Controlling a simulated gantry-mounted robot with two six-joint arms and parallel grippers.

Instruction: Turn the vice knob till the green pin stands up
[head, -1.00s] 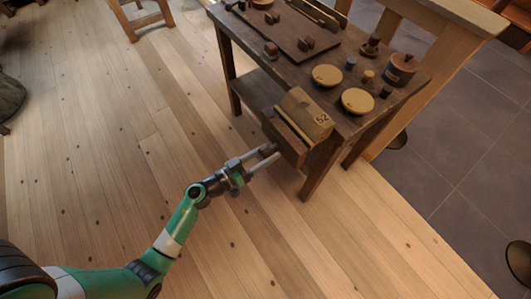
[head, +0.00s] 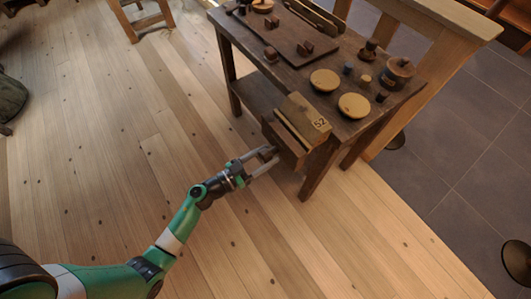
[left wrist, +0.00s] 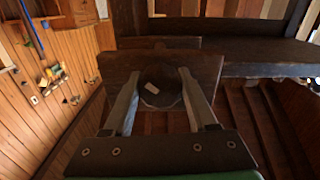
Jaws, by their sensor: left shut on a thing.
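The wooden vice (head: 305,127), marked 52, is fixed to the front edge of the workbench. Its dark front jaw also shows in the left wrist view (left wrist: 212,70). The round dark knob (left wrist: 160,88) sits at the middle of that jaw, with a small pale mark on its face. My left gripper (head: 268,158) points at the jaw from the front. In the left wrist view its two fingers (left wrist: 158,92) stand on either side of the knob, shut on it. I cannot make out a green pin in any view. My right gripper is not in view.
The dark workbench (head: 245,50) holds two yellow discs (head: 325,79) (head: 354,105), a lidded round pot (head: 398,70) and several small turned pieces. A lower shelf (head: 258,90) lies under the top. Wooden floor (head: 110,150) is clear around my left arm.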

